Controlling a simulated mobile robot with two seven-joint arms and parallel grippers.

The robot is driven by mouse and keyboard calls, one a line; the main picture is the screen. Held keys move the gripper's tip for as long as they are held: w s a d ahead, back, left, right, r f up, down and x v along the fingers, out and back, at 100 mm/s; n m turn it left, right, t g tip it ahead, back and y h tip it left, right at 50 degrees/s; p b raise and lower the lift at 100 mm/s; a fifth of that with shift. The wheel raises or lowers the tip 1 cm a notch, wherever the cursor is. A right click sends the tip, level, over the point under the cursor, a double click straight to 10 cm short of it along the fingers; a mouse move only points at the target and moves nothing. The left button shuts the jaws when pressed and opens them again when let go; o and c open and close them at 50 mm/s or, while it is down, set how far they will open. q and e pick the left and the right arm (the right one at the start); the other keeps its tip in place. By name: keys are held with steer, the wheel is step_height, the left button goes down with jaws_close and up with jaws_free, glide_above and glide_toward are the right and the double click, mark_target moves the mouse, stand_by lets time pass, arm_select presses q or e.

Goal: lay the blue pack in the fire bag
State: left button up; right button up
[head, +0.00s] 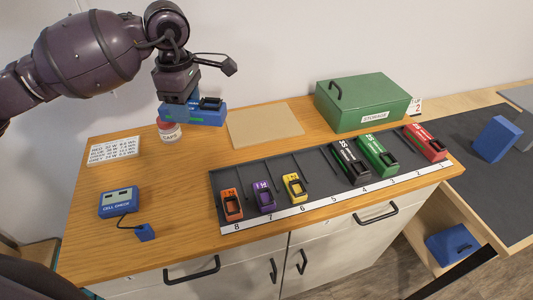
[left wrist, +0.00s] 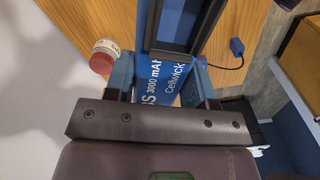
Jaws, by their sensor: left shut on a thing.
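The blue pack (head: 208,117) is held in my left gripper (head: 184,103), raised above the back left of the wooden worktop. In the left wrist view the pack (left wrist: 172,82) shows white lettering, "3000 mAh Cellwick", and a dark frame-like part on top. The left gripper's fingers (left wrist: 160,80) close on its two sides. A flat tan rectangle (head: 265,125) lies on the worktop to the right of the pack; it may be the fire bag, but I cannot tell. My right gripper is not in view.
A green storage box (head: 363,100) stands back right. A dark numbered rack (head: 330,192) holds several coloured packs. A blue cell checker (head: 118,202) lies front left.

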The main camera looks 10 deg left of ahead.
arm_select(q)
steer(key=n, duration=0.1)
steer(key=a+r+n, duration=0.1)
steer(key=n, duration=0.1)
steer(key=a+r+n, duration=0.1)
steer(key=n, duration=0.1)
steer(key=shift+w+r, duration=0.2)
steer(key=shift+r, duration=0.05)
glide_above(197, 168)
step_height(197, 168, down, 15)
steer(key=shift+r+b, duration=0.2)
steer(key=shift+b, duration=0.15)
steer(key=shift+f, duration=1.15)
step_height(197, 168, down, 3)
steer(key=shift+f, duration=0.1)
steer(key=o, duration=0.7)
steer(key=shift+f, duration=0.15)
steer(key=shift+c, duration=0.2)
steer(key=o, duration=0.4)
steer(key=shift+o, duration=0.2)
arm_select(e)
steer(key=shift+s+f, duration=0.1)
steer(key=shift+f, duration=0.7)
